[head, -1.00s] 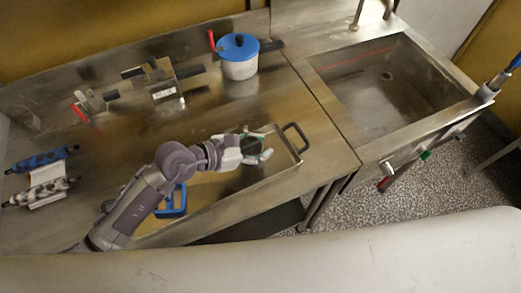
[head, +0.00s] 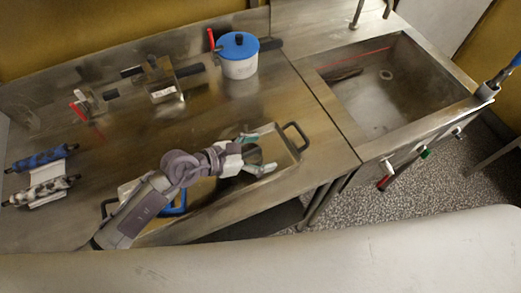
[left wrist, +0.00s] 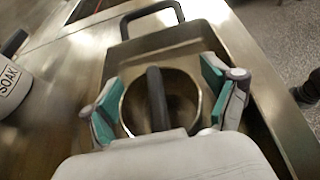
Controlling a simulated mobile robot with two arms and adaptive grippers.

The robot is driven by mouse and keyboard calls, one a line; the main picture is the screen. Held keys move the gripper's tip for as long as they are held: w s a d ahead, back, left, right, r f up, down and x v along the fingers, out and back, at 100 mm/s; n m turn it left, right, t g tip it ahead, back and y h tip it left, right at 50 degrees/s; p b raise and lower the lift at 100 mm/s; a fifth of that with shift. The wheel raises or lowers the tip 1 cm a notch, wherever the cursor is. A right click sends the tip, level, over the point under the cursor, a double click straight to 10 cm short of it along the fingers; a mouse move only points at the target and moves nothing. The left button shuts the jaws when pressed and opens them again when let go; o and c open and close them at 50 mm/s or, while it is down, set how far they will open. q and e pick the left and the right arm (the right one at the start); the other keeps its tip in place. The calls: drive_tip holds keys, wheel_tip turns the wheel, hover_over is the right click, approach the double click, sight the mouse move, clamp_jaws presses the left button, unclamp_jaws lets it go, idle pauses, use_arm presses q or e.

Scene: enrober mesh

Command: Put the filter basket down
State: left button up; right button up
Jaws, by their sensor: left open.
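The filter basket (left wrist: 133,110) is a round metal basket with a dark upright bar handle (left wrist: 157,100). It sits inside a shallow metal tray (left wrist: 215,50), as far as the left wrist view shows. My left gripper (left wrist: 161,92) is open, one teal-padded finger on each side of the basket, with the handle standing between them and apart from both pads. In the head view the left gripper (head: 262,151) is over the right end of the tray (head: 296,152), and the basket shows only as a dark shape partly hidden by the hand. My right gripper is not in view.
A white SOAK pot with a blue lid (head: 238,57) stands behind. Metal fixtures (head: 163,85) and blue and grey rollers (head: 40,160) are at the back and left. A blue-framed item (head: 178,204) is near my arm. A sink (head: 400,100) is at right.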

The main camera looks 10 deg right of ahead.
use_arm(q)
drive_tip(key=shift+r, duration=0.25)
drive_tip(key=b+v, duration=0.2)
drive_tip(key=v, duration=0.9)
drive_tip(key=shift+a+f, duration=0.1)
drive_tip(key=shift+a, duration=0.05)
drive_tip(key=shift+s+a+r, duration=0.2)
drive_tip(key=shift+a+r, duration=0.05)
